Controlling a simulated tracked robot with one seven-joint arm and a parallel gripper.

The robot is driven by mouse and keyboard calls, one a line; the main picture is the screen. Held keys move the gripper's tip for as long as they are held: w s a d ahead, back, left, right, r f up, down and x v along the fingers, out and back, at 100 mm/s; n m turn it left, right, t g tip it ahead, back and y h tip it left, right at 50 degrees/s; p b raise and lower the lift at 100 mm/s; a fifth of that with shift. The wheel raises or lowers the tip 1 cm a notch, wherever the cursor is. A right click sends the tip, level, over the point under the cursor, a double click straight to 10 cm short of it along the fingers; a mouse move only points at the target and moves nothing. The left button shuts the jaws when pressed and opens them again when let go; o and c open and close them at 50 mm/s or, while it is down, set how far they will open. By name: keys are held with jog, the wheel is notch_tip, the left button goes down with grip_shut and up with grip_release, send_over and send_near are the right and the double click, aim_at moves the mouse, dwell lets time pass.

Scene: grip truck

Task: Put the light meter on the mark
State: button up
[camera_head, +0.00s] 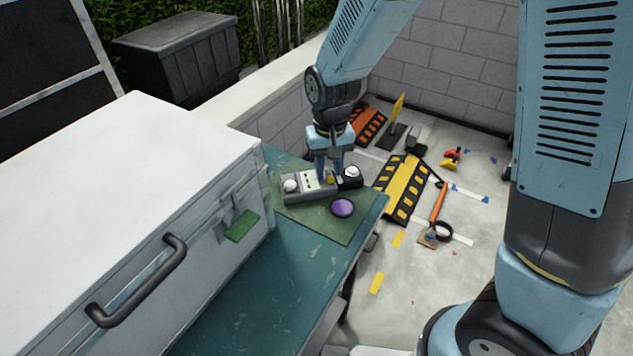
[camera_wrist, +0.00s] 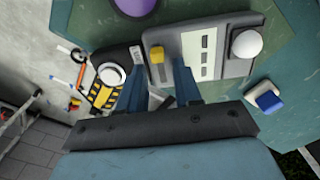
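A grey box-shaped device (camera_head: 310,187) with a white dome at one end, a pale panel and a yellow knob (camera_wrist: 157,57) lies on a green mat. A smaller black device (camera_head: 351,177) with a white dome sits close beside it. Both also show in the wrist view, the grey one (camera_wrist: 216,47) and the black one (camera_wrist: 112,75). I cannot tell for sure which is the light meter. My gripper (camera_head: 329,175) is open above the grey device's knob end, with fingers apart on either side of the yellow knob. I cannot make out which marking is the mark.
A purple disc (camera_head: 343,207) lies on the mat (camera_head: 335,229), on a teal surface (camera_head: 275,290). A white case (camera_head: 130,165) stands at left. The floor holds a yellow-black ramp (camera_head: 402,188), an orange-handled tool (camera_head: 438,203) and tape pieces. In the wrist view, a blue-and-white object (camera_wrist: 265,97) lies at right.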

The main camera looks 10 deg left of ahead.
jog(key=shift+o, duration=0.8)
jog(key=shift+r, duration=0.1)
